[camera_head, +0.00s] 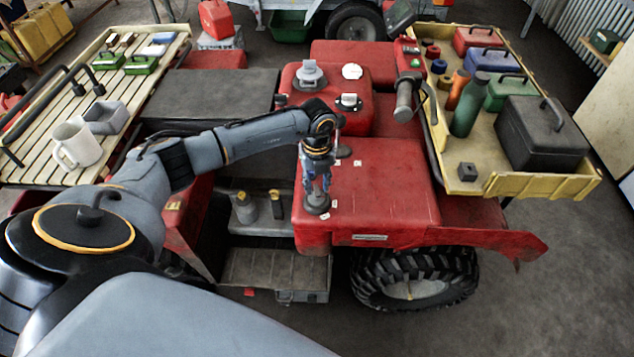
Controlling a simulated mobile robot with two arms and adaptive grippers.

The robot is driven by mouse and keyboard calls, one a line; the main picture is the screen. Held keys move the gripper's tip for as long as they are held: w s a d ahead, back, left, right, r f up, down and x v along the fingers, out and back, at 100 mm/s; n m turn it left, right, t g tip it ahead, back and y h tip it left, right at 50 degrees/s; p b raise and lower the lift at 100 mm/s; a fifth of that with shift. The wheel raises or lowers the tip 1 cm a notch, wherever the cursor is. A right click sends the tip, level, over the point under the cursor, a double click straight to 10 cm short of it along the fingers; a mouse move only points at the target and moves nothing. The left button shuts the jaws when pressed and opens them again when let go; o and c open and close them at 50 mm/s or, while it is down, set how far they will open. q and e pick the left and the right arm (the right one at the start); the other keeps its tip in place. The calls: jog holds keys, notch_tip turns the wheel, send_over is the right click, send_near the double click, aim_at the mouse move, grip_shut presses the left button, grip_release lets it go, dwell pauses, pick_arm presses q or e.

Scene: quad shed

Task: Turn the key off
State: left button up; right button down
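The quad's red body (385,190) fills the middle of the view. My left gripper (318,193) points down at its near left part, right over a dark round knob-like piece (317,206). The fingertips are close to this piece; I cannot tell whether they touch or grip it. A small dark knob (343,152) sits just behind the gripper. Farther back are a white-topped switch or cap (348,101), a white round cap (352,71) and a grey cap (310,74). I cannot make out for certain which piece is the key. My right gripper is out of view.
A grey handlebar grip (404,100) with a red switch box (408,54) rises behind the panel. A yellow tray (540,188) with toolboxes and bottles is at right. A slatted rack (30,155) with a mug (77,143) is at left.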

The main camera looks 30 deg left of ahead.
pick_arm(q)
jog(key=shift+r+p, duration=2.05)
jog(key=shift+r, duration=1.15)
